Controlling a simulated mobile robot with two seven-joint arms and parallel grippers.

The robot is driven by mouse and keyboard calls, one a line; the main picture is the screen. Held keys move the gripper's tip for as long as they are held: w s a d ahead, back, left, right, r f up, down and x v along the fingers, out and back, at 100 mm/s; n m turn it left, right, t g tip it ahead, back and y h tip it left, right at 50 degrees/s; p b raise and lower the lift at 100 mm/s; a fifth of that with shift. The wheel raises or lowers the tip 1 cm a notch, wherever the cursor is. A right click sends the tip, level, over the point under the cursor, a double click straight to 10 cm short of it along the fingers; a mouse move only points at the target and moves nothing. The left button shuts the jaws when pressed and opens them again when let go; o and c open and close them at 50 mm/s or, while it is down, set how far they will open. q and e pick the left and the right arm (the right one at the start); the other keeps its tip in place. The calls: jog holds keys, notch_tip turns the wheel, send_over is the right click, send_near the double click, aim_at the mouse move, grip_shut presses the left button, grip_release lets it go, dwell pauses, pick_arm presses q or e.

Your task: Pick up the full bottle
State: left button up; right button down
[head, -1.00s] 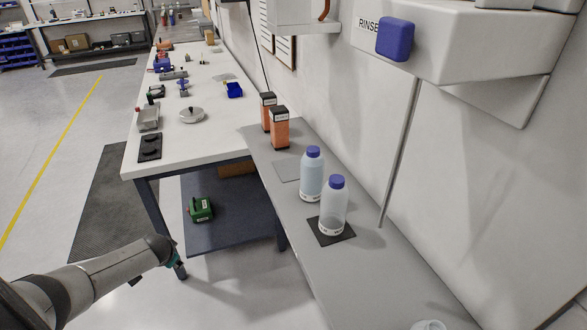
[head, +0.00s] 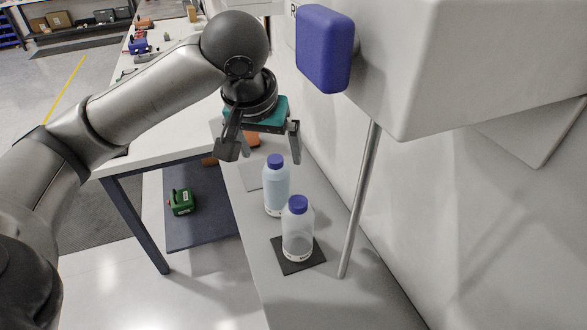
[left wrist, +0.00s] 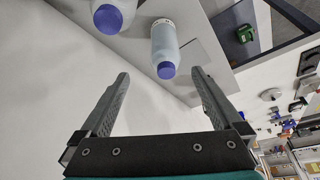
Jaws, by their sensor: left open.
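The full bottle (head: 275,190), pale blue inside with a blue cap, stands upright on the grey shelf; it also shows in the left wrist view (left wrist: 165,45). A clearer, seemingly empty bottle (head: 298,232) with a blue cap stands on a black mat nearer to me; in the left wrist view its cap (left wrist: 108,18) is at the top edge. My left gripper (head: 262,152) is open and empty, above the full bottle. In the left wrist view the bottle's cap appears between the tips of my left gripper (left wrist: 160,73), not touching them. My right gripper is not in view.
The grey shelf (head: 262,270) runs along the wall. A thin metal pole (head: 360,200) rises right of the bottles, below a white wall unit (head: 430,60) with a blue block (head: 324,48). An orange container (head: 252,139) is partly hidden behind my gripper.

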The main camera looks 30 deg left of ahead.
aim_at(274, 176)
pick_arm(q)
jog(key=f, duration=0.4)
jog(key=shift+w+a+b, duration=0.25)
jog(key=shift+a+b, duration=0.05)
jog(key=shift+b, duration=0.05)
jog(key=x, duration=0.4)
jog(key=shift+w+f, duration=0.15)
jog(key=shift+w, duration=0.1)
jog(key=shift+w+f, duration=0.2)
jog(key=shift+f, duration=0.2)
jog(key=shift+w+a+f, duration=0.15)
jog(key=shift+a+f, duration=0.05)
jog(key=shift+f, duration=0.1)
jog(key=x, duration=0.3)
jog(key=shift+w+a, duration=0.3)
jog(key=shift+w+f, duration=0.25)
jog(key=shift+f, duration=0.25)
jog(key=shift+c, duration=0.6)
grip_shut()
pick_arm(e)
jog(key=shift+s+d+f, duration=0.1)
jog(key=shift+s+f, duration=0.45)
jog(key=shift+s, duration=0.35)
